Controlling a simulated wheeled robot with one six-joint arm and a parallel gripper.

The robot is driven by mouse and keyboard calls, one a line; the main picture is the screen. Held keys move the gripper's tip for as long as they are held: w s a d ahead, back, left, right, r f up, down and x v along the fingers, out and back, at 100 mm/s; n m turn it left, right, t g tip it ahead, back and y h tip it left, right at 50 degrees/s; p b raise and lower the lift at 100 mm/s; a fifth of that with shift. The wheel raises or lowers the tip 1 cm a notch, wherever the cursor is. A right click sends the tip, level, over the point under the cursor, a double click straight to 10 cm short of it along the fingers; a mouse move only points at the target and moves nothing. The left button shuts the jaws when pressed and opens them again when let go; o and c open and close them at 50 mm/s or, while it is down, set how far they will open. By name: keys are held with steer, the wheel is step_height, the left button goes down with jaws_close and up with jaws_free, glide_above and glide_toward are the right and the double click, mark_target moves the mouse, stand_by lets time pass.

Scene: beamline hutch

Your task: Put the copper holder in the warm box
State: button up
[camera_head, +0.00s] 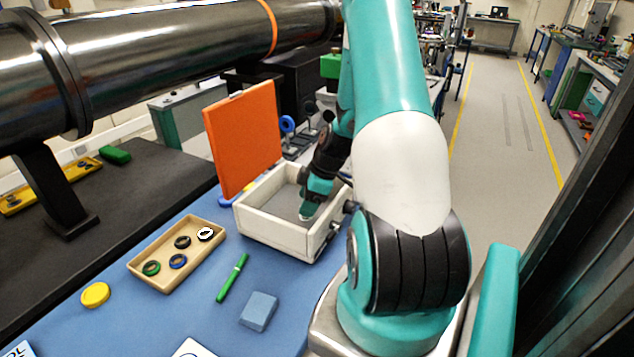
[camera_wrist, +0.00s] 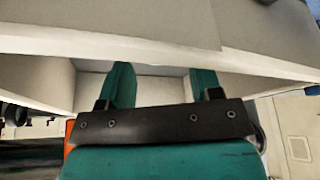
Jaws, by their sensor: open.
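I see no copper holder in either view; the inside of the box is partly hidden by my arm. An open cream-white box (camera_head: 270,235) stands on the blue table top, with an upright orange panel (camera_head: 243,137) along its back left side; I take it as the warm box. My gripper (camera_head: 307,212) points down into this box. In the wrist view my gripper (camera_wrist: 163,82) has its two teal fingers apart, with nothing visible between them. The pale box walls (camera_wrist: 45,80) surround the fingers there.
A tan tray (camera_head: 150,283) with several small rings lies left of the box. A green pen (camera_head: 232,278), a blue-grey block (camera_head: 259,310) and a yellow disc (camera_head: 95,294) lie on the blue table top (camera_head: 195,322). A large dark pipe (camera_head: 150,55) runs above the table.

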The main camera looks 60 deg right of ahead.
steer(key=b+v, duration=0.1)
steer(key=v, duration=0.8)
steer(key=w+a+r+g+y, duration=0.15)
steer(key=a+r, duration=0.25)
steer(key=a, duration=0.6)
steer(key=w+a+r, duration=0.3)
steer(key=a+r, duration=0.1)
steer(key=a, duration=0.7)
steer(key=s+a+r+g, duration=0.1)
steer(key=s+a+r, duration=0.1)
steer(key=s+a, duration=0.5)
steer(key=s+a+r+g, duration=0.1)
steer(key=s+a+r, duration=0.2)
steer(key=s+a, duration=0.4)
steer(key=a, duration=0.5)
steer(key=shift+a+r, duration=0.15)
steer(key=shift+a, duration=0.15)
steer(key=shift+w, duration=0.1)
steer(key=shift+c, duration=0.2)
